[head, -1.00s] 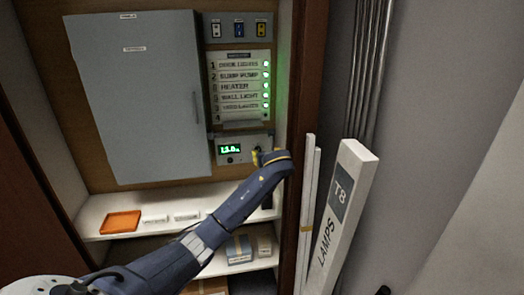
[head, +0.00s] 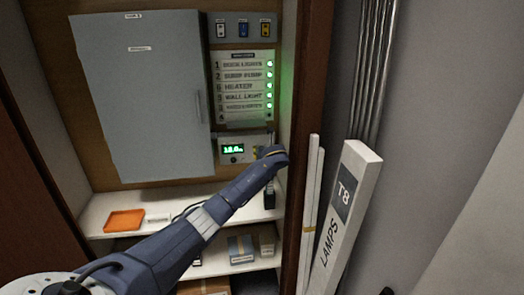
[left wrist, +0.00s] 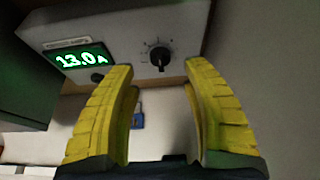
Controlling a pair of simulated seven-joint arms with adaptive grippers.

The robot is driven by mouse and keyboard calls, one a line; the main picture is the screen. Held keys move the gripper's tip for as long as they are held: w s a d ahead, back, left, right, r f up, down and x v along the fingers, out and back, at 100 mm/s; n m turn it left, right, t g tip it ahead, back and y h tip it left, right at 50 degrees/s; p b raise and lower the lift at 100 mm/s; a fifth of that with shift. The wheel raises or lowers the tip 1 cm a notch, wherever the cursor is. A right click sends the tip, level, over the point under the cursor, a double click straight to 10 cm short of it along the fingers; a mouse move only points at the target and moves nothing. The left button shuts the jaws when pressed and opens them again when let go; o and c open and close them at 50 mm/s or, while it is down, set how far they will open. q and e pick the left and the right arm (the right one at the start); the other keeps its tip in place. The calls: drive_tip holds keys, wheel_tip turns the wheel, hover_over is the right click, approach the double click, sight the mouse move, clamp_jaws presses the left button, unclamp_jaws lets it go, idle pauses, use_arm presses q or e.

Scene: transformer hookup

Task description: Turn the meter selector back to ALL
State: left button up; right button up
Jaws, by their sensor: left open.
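The meter (head: 231,150) is a pale box under the labelled switch panel, with a green lit display. In the left wrist view the display (left wrist: 82,55) reads about 13.0 A. The selector (left wrist: 160,57) is a round black knob with tick marks around it, right of the display; its setting is too small to read. My left gripper (left wrist: 160,98) has yellow fingers, open and empty, one on each side below the knob and apart from it. In the head view my left gripper (head: 262,152) is at the meter's right end and hides the knob. My right gripper is not in view.
A grey cabinet door (head: 140,100) is left of the labelled panel (head: 243,92), which has several green lights. An orange tray (head: 124,220) is on the shelf below. A LAMPS box (head: 342,210) and white tubes stand right of the cabinet.

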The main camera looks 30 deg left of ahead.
use_arm(q)
drive_tip(key=shift+x, duration=2.85)
drive_tip(key=shift+f, duration=0.1)
clamp_jaws()
